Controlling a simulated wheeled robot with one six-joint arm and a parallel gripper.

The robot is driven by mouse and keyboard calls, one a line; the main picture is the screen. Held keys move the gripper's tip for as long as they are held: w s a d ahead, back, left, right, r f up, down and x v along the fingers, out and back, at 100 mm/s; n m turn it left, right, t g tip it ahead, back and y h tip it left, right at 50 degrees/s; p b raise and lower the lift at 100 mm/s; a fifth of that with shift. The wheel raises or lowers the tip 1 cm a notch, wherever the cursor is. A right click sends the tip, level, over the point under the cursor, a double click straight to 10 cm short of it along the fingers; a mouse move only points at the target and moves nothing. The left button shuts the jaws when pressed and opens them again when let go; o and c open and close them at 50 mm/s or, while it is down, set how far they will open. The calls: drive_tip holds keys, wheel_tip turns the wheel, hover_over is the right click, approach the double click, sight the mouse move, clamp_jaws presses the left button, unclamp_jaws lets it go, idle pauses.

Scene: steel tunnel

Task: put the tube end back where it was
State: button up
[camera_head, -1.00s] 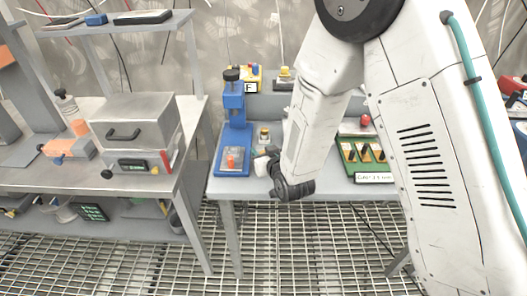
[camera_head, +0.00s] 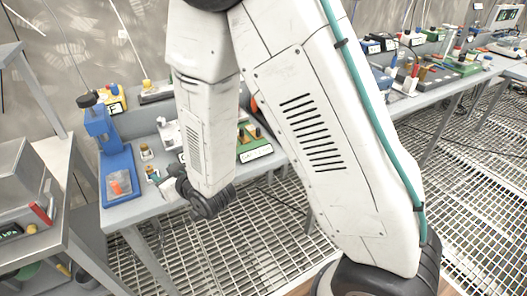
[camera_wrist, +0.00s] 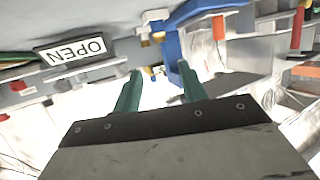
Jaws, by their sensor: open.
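My gripper (camera_wrist: 160,82) is open in the wrist view, with two teal fingers and nothing visible between them. In the head view its end (camera_head: 172,186) is partly hidden by my wrist, over the front edge of the bench beside a blue press stand. I cannot pick out the tube end with certainty in either view. The blue stand (camera_head: 120,165) has an orange piece (camera_head: 118,184) on its base. The stand also shows in the wrist view (camera_wrist: 172,48), ahead of the fingers.
A green block (camera_head: 254,149) sits on the bench behind my arm. A metal box (camera_head: 22,190) stands on the left table. More benches with devices (camera_head: 440,75) run to the right over grated floor.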

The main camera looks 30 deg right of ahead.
drive_tip(key=s+d+r+m+g+h, duration=0.2)
drive_tip(key=s+d+r+g+h, duration=0.35)
drive_tip(key=d+r, duration=0.7)
drive_tip(key=s+d+r+g, duration=0.2)
drive_tip(key=s+d, duration=0.1)
drive_tip(key=s, duration=0.5)
drive_tip(key=s+d+r+m+g, duration=0.1)
drive_tip(key=s+d+r+g, duration=0.1)
drive_tip(key=s, duration=0.6)
drive_tip(key=s+d+r+m+g, duration=0.1)
drive_tip(key=s+d+r+g, duration=0.1)
drive_tip(key=s+d, duration=0.3)
drive_tip(key=s+r, duration=0.1)
drive_tip(key=s, duration=0.2)
drive_tip(key=shift+s+r+g, duration=0.35)
drive_tip(key=shift+s+r, duration=0.05)
